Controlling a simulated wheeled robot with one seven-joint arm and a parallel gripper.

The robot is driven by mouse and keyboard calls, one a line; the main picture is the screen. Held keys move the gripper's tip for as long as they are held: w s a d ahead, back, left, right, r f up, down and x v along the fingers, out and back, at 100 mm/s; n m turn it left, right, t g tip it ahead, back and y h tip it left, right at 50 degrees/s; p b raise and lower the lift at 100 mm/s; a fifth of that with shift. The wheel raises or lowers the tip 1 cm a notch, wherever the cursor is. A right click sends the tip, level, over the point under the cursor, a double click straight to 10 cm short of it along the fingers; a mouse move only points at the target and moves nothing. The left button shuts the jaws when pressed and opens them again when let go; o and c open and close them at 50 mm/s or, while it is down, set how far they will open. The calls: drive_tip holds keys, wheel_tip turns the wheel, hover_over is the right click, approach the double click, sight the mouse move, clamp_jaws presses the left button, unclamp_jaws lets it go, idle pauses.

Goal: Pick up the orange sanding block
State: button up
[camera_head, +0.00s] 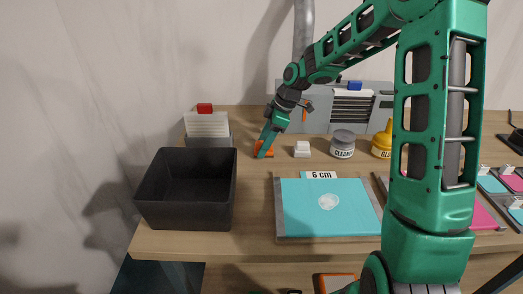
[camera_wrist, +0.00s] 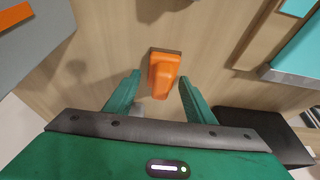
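The orange sanding block (camera_wrist: 163,75) lies on the wooden table, with a dark edge along its far end in the wrist view. It also shows in the head view (camera_head: 268,151), partly hidden behind my gripper's fingers. My gripper (camera_wrist: 158,85) is open, its two green fingers apart on either side of the block, with visible gaps between them and the block. In the head view my gripper (camera_head: 262,154) points down at the block. The wrist view does not show clearly how low the fingertips are beside the block.
A black bin (camera_head: 186,215) stands at the left front. A small white block (camera_head: 302,149), a grey jar (camera_head: 343,144) and a yellow glue bottle (camera_head: 382,141) stand to the right. A teal panel (camera_head: 330,222) lies in front. A grey holder with white sheets (camera_head: 207,125) stands behind left.

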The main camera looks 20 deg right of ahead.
drive_tip(key=c, duration=0.9)
drive_tip(key=shift+r, duration=0.1)
drive_tip(key=shift+c, duration=0.2)
wheel_tip(320, 180, up, 10)
drive_tip(key=shift+f, duration=0.1)
drive_tip(key=shift+c, duration=0.2)
drive_tip(key=o, duration=0.4)
drive_tip(key=shift+c, duration=0.3)
